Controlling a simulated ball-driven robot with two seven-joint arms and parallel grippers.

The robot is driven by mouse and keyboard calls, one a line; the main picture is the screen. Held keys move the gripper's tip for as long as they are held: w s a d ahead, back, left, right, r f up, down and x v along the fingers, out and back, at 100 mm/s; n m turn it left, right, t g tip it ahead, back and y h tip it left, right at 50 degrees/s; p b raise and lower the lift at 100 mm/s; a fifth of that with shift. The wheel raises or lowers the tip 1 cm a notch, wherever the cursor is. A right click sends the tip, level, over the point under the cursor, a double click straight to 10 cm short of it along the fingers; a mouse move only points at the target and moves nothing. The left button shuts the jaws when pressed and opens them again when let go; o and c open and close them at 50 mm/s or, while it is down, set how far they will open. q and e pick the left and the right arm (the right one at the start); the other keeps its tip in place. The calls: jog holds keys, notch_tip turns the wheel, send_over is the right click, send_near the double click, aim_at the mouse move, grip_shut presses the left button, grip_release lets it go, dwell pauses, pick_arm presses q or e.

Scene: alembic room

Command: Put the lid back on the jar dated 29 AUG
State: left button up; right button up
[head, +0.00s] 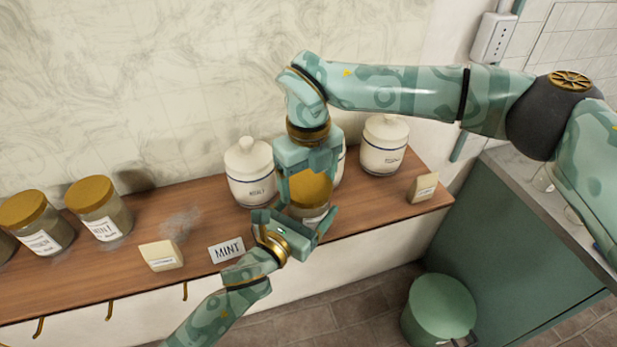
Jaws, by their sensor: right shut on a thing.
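A gold lid (311,188) shows between the fingers of my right gripper (309,182), which comes down from above and is shut on it. Directly below is a glass jar (311,213) with a white label, mostly hidden by my grippers. I cannot read its date. I cannot tell whether the lid touches the jar's rim. My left gripper (293,228) comes up from below in front of this jar. Its fingers are wide apart, one towards each side of the jar, and I cannot see whether they touch it.
Gold-lidded jars (100,208) stand at the left of the wooden shelf (200,205). White lidded canisters (250,172) (384,146) stand along the back. A MINT card (226,250) and cream packets (161,255) (423,188) sit near the front edge. A green bin (438,305) stands below.

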jog(key=m, duration=1.3)
jog(key=o, duration=1.1)
jog(key=shift+c, duration=0.2)
jog(key=shift+r, duration=0.1)
jog(key=shift+r, duration=2.15)
